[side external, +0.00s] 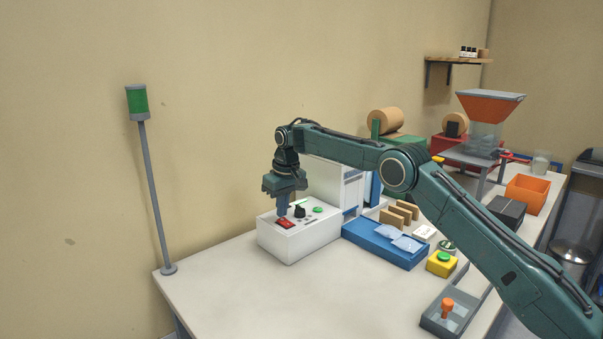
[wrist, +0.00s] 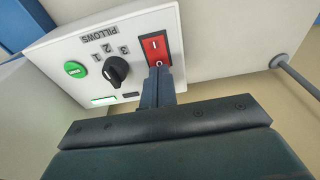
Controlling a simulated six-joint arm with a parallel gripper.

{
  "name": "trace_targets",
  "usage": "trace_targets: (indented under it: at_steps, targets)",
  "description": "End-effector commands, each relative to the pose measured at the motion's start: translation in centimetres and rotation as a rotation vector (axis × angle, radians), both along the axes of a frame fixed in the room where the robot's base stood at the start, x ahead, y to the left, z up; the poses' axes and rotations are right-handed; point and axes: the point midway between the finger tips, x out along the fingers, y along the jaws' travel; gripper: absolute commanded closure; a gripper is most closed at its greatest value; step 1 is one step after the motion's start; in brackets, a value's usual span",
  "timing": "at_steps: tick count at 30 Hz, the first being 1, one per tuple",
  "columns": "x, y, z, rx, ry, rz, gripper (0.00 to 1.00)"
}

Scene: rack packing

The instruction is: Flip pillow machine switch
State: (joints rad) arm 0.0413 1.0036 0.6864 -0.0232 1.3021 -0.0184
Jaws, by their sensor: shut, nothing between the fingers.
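The pillow machine (side external: 290,243) is a white box on the table, marked PILLOWS on its panel in the wrist view (wrist: 60,29). Its switch is a red rocker (side external: 285,224) marked I and O, also in the wrist view (wrist: 155,46). A black rotary knob (wrist: 116,70) with numbers 1 to 3 and a green button (wrist: 75,69) sit beside it. My gripper (side external: 282,214) points down, shut and empty, over the panel. In the wrist view its fingertips (wrist: 159,70) are at the O end of the rocker. I cannot tell whether they touch it.
A blue tray (side external: 375,250) with light blue pillow packs stands right of the machine. A yellow box with a green button (side external: 441,266) and a grey tray (side external: 434,322) lie nearer. A pole with a green lamp (side external: 138,103) stands at the left. The table's front left is clear.

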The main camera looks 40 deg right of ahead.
Motion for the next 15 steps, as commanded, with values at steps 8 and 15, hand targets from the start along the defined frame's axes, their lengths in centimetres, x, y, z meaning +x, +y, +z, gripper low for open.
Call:
trace_targets:
  at_steps: [8, 15]
  targets:
    - [0.01, 0.00, -0.31, 0.000, 0.000, 0.000, 1.00]
    - [0.02, 0.00, -0.57, 0.000, 0.000, 0.000, 1.00]
